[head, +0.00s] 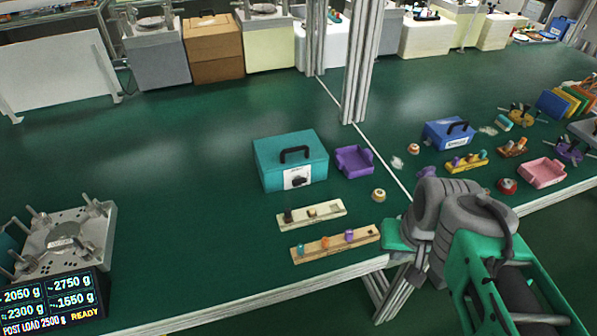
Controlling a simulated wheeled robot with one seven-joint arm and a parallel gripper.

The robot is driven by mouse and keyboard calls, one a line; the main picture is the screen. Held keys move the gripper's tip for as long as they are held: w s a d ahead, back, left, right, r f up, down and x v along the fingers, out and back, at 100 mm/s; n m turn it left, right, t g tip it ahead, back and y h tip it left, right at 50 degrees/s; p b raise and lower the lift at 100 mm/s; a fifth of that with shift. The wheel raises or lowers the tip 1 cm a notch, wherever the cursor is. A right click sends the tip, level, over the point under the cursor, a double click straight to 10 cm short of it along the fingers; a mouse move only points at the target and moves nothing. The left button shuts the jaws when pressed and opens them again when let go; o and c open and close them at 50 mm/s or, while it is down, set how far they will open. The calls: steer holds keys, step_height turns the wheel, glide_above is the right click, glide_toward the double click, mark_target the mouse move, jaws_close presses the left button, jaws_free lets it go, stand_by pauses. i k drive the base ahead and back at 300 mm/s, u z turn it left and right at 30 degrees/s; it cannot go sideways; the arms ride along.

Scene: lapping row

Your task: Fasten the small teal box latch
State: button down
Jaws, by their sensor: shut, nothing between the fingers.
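The teal box (277,172) stands on the green bench top left of the near post, with its lid down. A black carry handle (295,154) is on the lid. A white label with a dark mark (298,179) is on its front face; I cannot make out the latch or whether it is fastened. My arm is folded at the lower right, well apart from the box. The fingers of my gripper do not show.
A purple tray (354,160) stands right beside the box. Two peg strips (312,214) (337,243) and a small round part (378,195) lie in front. A metal fixture (65,240) is at left. Bench left of the box is clear.

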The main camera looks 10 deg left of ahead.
mark_target(298, 180)
steer(key=z, duration=0.1)
steer(key=k, duration=1)
steer(key=u, duration=0.9)
steer(key=i, duration=1.2)
steer(key=z, duration=0.55)
